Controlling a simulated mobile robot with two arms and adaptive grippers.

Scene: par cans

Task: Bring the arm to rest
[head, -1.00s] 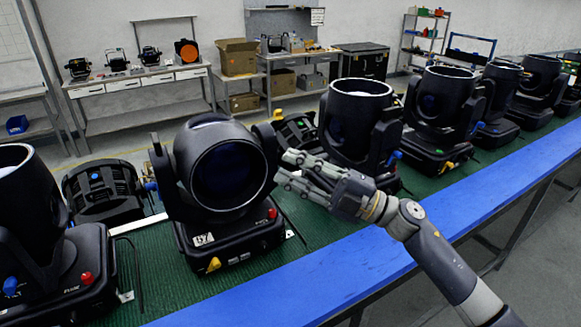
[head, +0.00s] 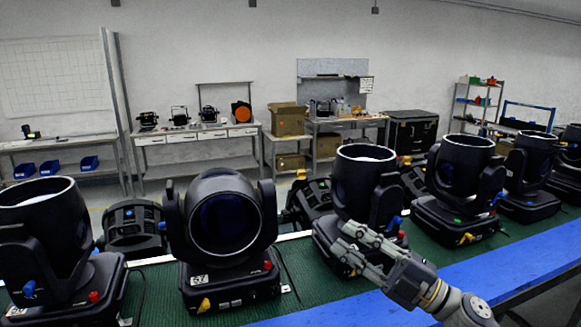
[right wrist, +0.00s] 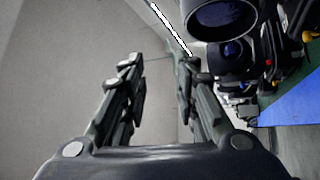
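My right gripper (head: 342,238) reaches in from the lower right in the head view. Its fingers are spread apart with nothing between them. It appears in front of the base of an upright black par can (head: 365,185), and I cannot tell whether it touches. In the right wrist view the two fingers (right wrist: 156,62) stand apart, with an empty gap. A second black par can (head: 225,215), its lens facing me, stands left of the gripper. My left gripper is not in view.
The green bench top (head: 325,290) holds a row of par cans, including one at far left (head: 40,225) and more to the right (head: 460,170). A blue strip (head: 500,272) runs along its front edge. Workbenches (head: 190,148) and a black case (head: 412,132) stand behind.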

